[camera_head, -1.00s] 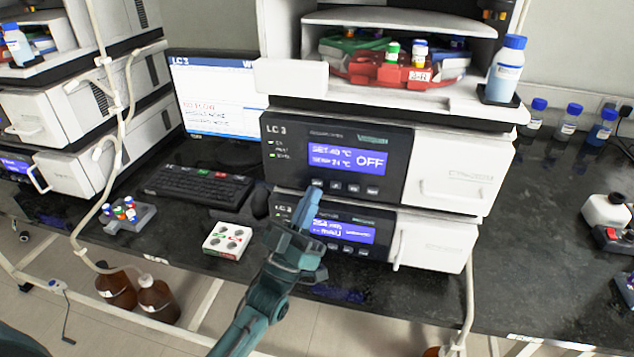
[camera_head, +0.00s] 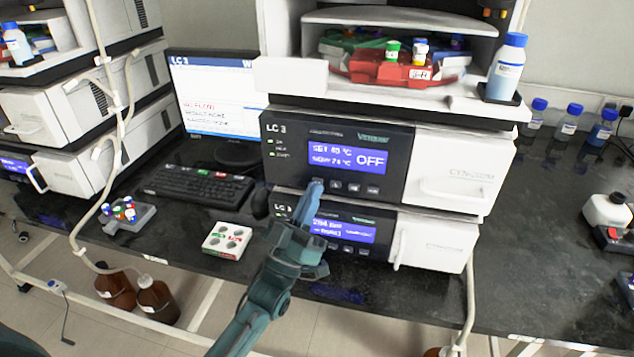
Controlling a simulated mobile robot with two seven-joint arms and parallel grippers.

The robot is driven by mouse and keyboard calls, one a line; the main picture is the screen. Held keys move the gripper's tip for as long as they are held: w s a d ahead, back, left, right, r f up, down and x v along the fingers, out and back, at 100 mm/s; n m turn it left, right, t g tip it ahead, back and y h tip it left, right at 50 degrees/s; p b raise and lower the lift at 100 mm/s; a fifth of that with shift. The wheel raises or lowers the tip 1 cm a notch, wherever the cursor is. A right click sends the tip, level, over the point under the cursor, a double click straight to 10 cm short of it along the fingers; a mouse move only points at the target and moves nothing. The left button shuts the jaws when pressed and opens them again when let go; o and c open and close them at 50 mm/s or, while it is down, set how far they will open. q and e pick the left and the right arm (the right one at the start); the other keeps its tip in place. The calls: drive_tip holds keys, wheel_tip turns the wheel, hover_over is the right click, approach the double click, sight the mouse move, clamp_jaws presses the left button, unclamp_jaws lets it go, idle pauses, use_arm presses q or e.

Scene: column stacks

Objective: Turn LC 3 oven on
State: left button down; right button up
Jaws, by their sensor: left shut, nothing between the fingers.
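The LC 3 oven (camera_head: 290,176) is the upper dark-fronted unit in the middle of the head view. Its blue display (camera_head: 345,158) reads SET and NOW temperatures and a large OFF. A row of small buttons (camera_head: 353,188) runs below the display. My left gripper (camera_head: 313,188) is shut and empty. Its tip is at the leftmost button of that row and covers it; whether it touches cannot be told. My right gripper is not in view.
Below the oven is another unit with a blue display (camera_head: 345,232), partly hidden by my left gripper. A keyboard (camera_head: 195,187), a white vial block (camera_head: 228,240) and a monitor (camera_head: 215,95) are at left. Blue-capped bottles (camera_head: 568,122) stand at right.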

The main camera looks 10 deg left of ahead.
use_arm(q)
drive_tip(key=shift+w, duration=0.4)
idle(0.5)
drive_tip(key=shift+s, duration=0.85)
drive_tip(key=s+p, duration=0.2)
drive_tip(key=s, duration=0.3)
idle(0.4)
drive_tip(key=shift+p, duration=0.3)
